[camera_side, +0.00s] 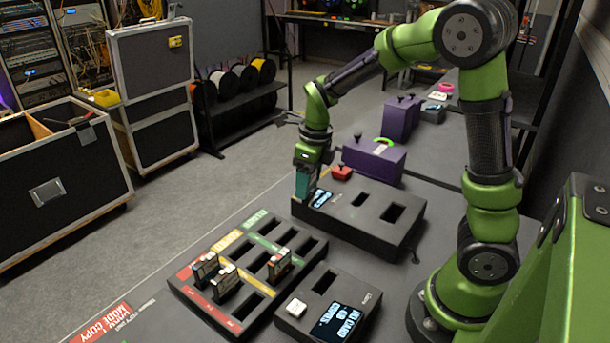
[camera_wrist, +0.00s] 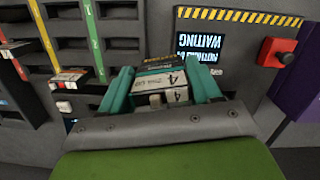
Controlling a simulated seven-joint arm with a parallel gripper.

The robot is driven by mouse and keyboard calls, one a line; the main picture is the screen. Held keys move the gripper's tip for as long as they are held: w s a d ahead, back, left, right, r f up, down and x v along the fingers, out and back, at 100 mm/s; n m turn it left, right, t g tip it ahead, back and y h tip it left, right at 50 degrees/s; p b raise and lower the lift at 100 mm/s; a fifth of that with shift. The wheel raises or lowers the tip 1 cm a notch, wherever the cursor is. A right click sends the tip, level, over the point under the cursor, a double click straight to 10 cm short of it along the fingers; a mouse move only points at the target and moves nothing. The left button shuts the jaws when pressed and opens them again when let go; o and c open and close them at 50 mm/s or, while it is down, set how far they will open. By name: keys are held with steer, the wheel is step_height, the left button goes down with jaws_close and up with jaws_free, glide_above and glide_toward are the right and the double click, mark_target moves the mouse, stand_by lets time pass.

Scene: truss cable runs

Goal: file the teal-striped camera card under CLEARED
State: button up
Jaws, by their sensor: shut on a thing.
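My gripper (camera_side: 302,188) is shut on a dark card with a pale label (camera_wrist: 162,80) marked "4". The filing tray (camera_side: 215,322) has red, yellow and green strips. Two cards (camera_side: 205,266) stand between red and yellow, and one (camera_side: 279,262) between yellow and green. Slots beyond green look empty.
The reader screen (camera_wrist: 202,52) reads "WAITING", and a red button (camera_wrist: 278,52) is beside it. A second dark box (camera_side: 352,298) with a white button and lit screen stands beside the tray. A purple box (camera_side: 375,165) stands behind the reader.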

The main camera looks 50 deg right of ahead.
steer(key=w+a+m, duration=0.2)
steer(key=w+a, duration=0.4)
steer(key=a, duration=0.1)
steer(key=shift+w+a+f, duration=0.15)
steer(key=shift+f, duration=2.45)
steer(key=shift+f, duration=1.65)
stand_by(0.9)
steer(key=o, duration=1.4)
steer(key=shift+r, duration=3.75)
